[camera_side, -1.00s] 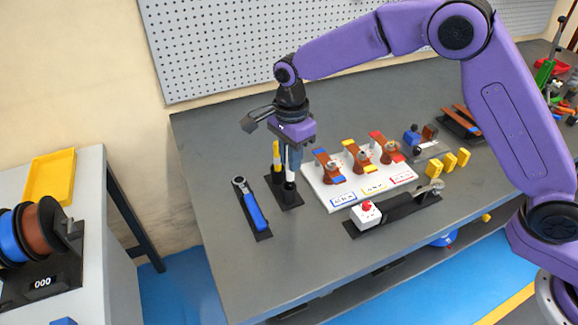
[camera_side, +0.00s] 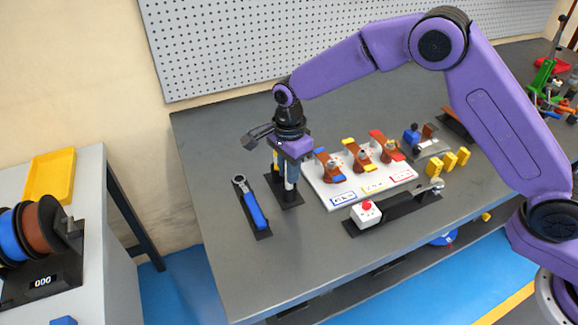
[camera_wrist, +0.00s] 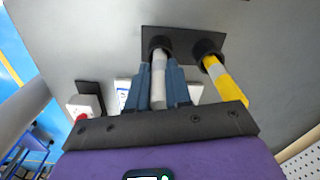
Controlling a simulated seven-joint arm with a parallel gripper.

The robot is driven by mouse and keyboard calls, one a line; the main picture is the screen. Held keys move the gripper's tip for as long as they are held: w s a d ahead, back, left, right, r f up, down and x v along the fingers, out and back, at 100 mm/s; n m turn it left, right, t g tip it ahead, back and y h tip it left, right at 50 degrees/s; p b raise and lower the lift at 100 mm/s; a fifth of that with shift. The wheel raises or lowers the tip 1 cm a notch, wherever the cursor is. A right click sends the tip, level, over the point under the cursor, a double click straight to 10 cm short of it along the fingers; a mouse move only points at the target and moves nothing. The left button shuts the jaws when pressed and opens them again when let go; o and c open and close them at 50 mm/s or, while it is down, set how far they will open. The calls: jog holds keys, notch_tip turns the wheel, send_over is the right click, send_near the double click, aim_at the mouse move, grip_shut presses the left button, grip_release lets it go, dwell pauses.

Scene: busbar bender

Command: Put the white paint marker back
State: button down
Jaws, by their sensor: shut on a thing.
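The white paint marker (camera_wrist: 158,80) stands upright between the fingers of my gripper (camera_wrist: 161,85) in the wrist view, its lower end at a round black cup of the marker holder (camera_wrist: 182,41). My gripper (camera_side: 290,175) is shut on the marker and points straight down over the holder (camera_side: 287,199) in the side view. The fingers hide most of the marker there.
A blue-handled wrench (camera_side: 253,209) lies on its black mat left of the holder. A white board (camera_side: 350,184) with several copper pieces stands close on the right. A white box with a red button (camera_side: 366,213) is in front. The bench's front left is clear.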

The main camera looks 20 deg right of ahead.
jog(key=shift+f, duration=0.1)
jog(key=c, duration=1.1)
grip_release()
jog(key=shift+o, duration=0.2)
notch_tip(320, 180, up, 13)
jog(key=shift+r, duration=0.1)
jog(key=shift+s, duration=0.1)
